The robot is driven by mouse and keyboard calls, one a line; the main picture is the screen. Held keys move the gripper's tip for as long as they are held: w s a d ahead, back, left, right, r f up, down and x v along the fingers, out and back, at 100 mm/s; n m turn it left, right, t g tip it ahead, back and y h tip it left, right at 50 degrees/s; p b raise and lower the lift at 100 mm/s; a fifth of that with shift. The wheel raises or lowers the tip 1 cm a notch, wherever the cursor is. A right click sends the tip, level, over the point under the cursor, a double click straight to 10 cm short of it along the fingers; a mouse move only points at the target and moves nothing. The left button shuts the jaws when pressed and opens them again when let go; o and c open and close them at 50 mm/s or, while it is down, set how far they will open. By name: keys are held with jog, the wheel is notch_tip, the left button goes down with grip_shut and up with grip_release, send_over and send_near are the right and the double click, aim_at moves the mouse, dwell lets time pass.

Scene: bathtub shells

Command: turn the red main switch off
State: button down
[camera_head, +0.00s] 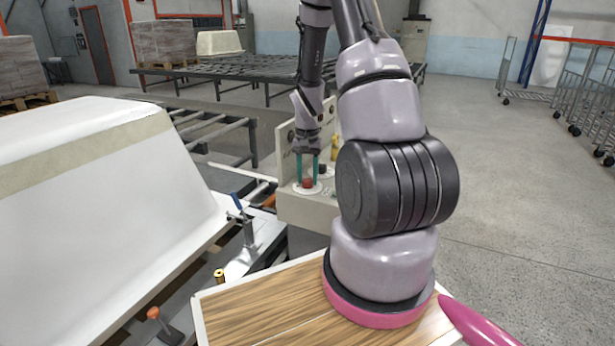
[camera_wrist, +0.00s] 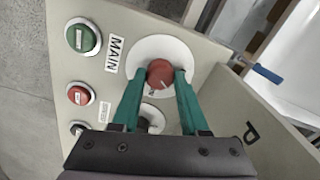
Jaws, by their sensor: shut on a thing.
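The red main switch (camera_wrist: 160,74) is a round red knob with a white mark, on a white disc beside the "MAIN" label (camera_wrist: 114,54). My gripper (camera_wrist: 158,80) has its two green fingers on either side of the knob, shut on it. In the head view the red knob (camera_head: 308,182) shows on the beige control panel (camera_head: 312,207), with my gripper (camera_head: 307,172) pointing down at it. The letters around the disc are mostly hidden by the fingers, so the knob's setting is hard to read.
A green button (camera_wrist: 82,38), a red button (camera_wrist: 80,96) and a dark knob (camera_wrist: 150,120) are close by on the panel. A white bathtub shell (camera_head: 100,170) lies at the left in the head view.

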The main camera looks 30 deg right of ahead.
aim_at(308, 180)
jog(key=n, duration=0.3)
jog(key=shift+n, duration=2.1)
jog(key=shift+c, duration=2.1)
grip_release()
jog(key=shift+r, duration=0.15)
notch_tip(308, 180, up, 11)
jog(key=shift+f, duration=0.2)
